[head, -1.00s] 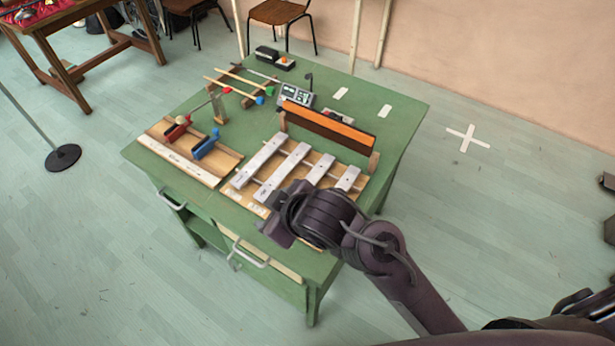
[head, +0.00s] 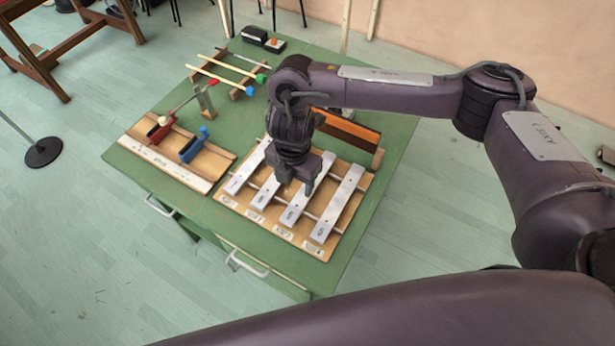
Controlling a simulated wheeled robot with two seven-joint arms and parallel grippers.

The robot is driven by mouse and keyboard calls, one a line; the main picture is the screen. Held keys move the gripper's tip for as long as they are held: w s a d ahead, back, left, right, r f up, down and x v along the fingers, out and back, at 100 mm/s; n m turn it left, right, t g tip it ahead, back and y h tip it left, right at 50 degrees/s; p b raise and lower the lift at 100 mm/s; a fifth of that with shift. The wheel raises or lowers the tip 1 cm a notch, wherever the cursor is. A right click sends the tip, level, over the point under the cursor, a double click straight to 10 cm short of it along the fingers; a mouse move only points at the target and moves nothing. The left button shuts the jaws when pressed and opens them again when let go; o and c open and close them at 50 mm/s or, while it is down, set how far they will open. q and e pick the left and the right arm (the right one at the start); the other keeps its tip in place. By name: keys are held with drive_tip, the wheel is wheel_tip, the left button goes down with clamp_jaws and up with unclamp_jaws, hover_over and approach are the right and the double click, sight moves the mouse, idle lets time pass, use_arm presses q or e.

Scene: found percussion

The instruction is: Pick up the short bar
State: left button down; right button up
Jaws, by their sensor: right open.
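Several pale metal bars lie side by side on a wooden frame (head: 333,248) on the green table. They are the leftmost bar (head: 247,170), a second bar (head: 264,194), a third bar (head: 296,208) and the rightmost bar (head: 338,203). I cannot tell for sure which is the short bar, as my gripper hides parts of the middle ones. My right gripper (head: 297,183) is open, pointing down over the middle bars with nothing seen between its fingers. Whether it touches a bar cannot be told. My left gripper is not in view.
On the green table (head: 230,125), a wooden tray (head: 212,165) with red (head: 160,130) and blue (head: 193,147) pieces stands left. Mallets (head: 225,68) rest on a rack behind. An orange-topped block (head: 347,130) stands behind the bars. The table's right strip is clear.

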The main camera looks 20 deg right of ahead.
sight(300, 200)
drive_tip(key=shift+w+d+f, duration=0.1)
drive_tip(key=shift+d+f, duration=0.2)
drive_tip(key=shift+d, duration=0.1)
drive_tip(key=shift+s+f+b, duration=0.2)
drive_tip(key=shift+f+b, duration=0.15)
drive_tip(key=shift+f, duration=0.9)
drive_tip(key=f, duration=0.4)
drive_tip(key=shift+d+f+b, duration=0.2)
drive_tip(key=shift+b, duration=0.2)
drive_tip(key=shift+r, duration=0.1)
clamp_jaws()
